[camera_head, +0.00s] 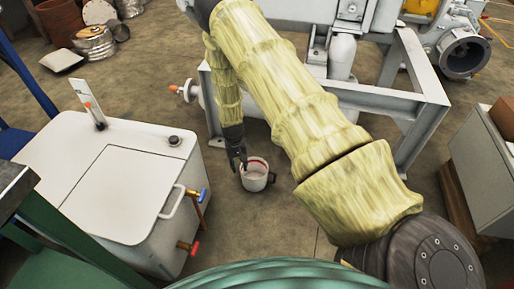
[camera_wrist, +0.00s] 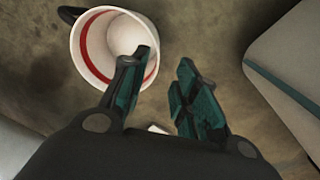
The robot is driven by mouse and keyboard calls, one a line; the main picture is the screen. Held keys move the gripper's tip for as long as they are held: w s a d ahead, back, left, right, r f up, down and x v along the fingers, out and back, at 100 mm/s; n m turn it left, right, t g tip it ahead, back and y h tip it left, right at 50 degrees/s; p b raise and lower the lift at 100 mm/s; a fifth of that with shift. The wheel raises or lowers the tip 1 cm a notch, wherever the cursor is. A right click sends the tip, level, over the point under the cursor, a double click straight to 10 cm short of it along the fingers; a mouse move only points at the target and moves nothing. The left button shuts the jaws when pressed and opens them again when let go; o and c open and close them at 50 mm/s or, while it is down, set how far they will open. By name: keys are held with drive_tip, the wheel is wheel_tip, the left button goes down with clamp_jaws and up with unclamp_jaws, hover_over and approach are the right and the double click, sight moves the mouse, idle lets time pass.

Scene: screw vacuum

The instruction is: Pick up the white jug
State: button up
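The white jug (camera_head: 254,176) stands on the floor in the head view, below the metal frame, with a red band near its rim and a dark handle on its right side. In the wrist view the jug (camera_wrist: 116,45) is at the upper left, its open mouth toward the camera and its dark handle at the upper left. My gripper (camera_head: 240,167) is at the jug's left rim in the head view. In the wrist view my gripper (camera_wrist: 166,75) is open, and its left finger overlaps the jug's rim. Nothing shows between the fingers. I cannot tell whether the finger touches the jug.
A white cabinet (camera_head: 115,195) with a handle and red and blue valves stands left of the jug. A grey metal frame (camera_head: 425,118) with machinery stands behind and to the right. A grey box (camera_head: 476,165) is at the far right. Floor below the jug is clear.

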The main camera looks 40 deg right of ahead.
drive_tip(key=f+b, duration=0.2)
drive_tip(key=f, duration=0.2)
drive_tip(key=d+f+b, duration=0.1)
drive_tip(key=f+b, duration=0.2)
drive_tip(key=f, duration=0.1)
drive_tip(key=w+f+b, duration=0.1)
drive_tip(key=f+b, duration=0.1)
drive_tip(key=f, duration=0.1)
drive_tip(key=shift+d+f, duration=0.4)
clamp_jaws()
